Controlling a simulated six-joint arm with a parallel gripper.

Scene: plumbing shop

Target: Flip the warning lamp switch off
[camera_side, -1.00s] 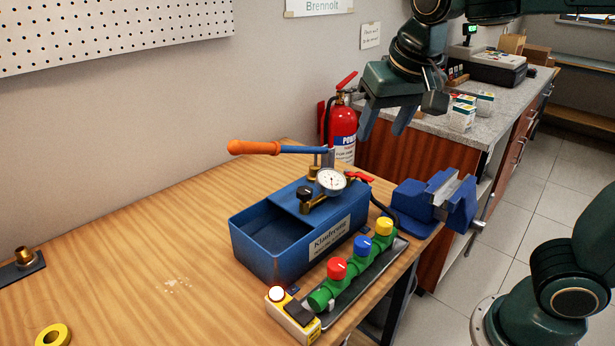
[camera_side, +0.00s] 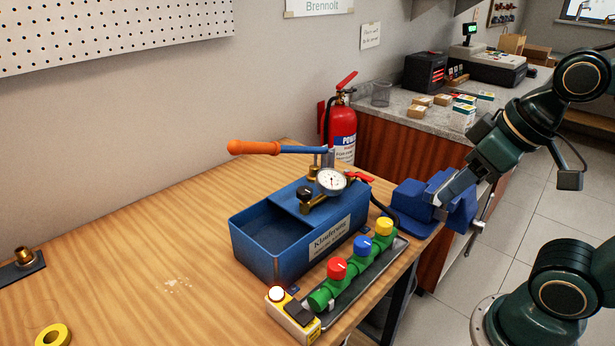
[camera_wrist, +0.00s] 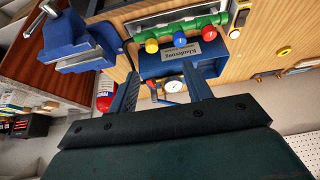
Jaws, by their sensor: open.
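The warning lamp box (camera_side: 306,333) is yellow and sits at the front edge of the bench. It carries a pale, bright lamp (camera_side: 277,294) and a black rocker switch (camera_side: 299,312). I cannot tell which way the rocker is tipped. The yellow box also shows at the top of the wrist view (camera_wrist: 244,4), partly cut off, with the dark switch (camera_wrist: 240,18) on it. My gripper (camera_side: 441,197) is open and empty, to the right of the box and well away from it, in front of the blue vise in the side view. Both fingers show in the wrist view (camera_wrist: 160,72).
A green pipe manifold (camera_side: 348,281) with red, blue and yellow knobs lies beside the lamp box. Behind it stands a blue test pump (camera_side: 284,262) with a gauge and an orange-handled lever. The blue vise (camera_side: 411,198) is at the bench's right end. The left bench top is mostly clear.

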